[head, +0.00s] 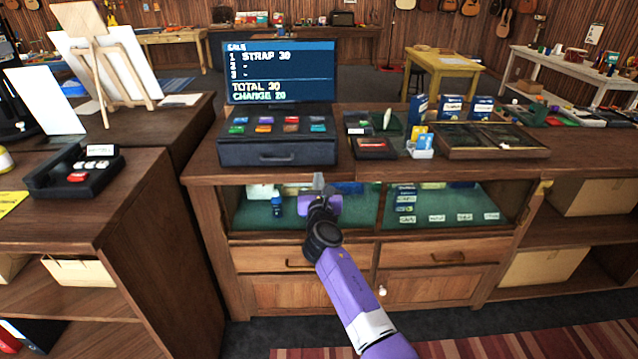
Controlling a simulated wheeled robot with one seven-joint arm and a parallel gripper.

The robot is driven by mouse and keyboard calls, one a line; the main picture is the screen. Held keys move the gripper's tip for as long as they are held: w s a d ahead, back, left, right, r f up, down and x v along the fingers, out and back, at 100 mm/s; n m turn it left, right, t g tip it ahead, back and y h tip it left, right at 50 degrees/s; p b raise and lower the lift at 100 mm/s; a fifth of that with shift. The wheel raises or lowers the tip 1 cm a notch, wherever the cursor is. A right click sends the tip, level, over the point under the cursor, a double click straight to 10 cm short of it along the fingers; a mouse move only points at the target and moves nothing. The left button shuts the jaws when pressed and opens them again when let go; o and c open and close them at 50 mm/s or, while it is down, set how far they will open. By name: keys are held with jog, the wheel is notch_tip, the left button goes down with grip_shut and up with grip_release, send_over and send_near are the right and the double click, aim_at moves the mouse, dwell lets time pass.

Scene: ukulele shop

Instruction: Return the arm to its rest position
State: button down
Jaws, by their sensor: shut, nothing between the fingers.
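My arm is purple with dark joints and reaches up from the bottom right of the head view. My gripper (318,182) is at its far end, just in front of the counter's (205,166) front edge and below the cash register drawer (277,153). Its fingers are shut with nothing between them. The gripper appears against the glass display front, and I cannot tell the exact gap to the counter. The register drawer is closed.
A screen (279,72) showing a strap sale stands behind the register. A card terminal (372,146) and a dark tray (490,138) sit to its right. Open floor lies below, with a striped rug (500,345).

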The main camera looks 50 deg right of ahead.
jog(key=shift+v, duration=1.2)
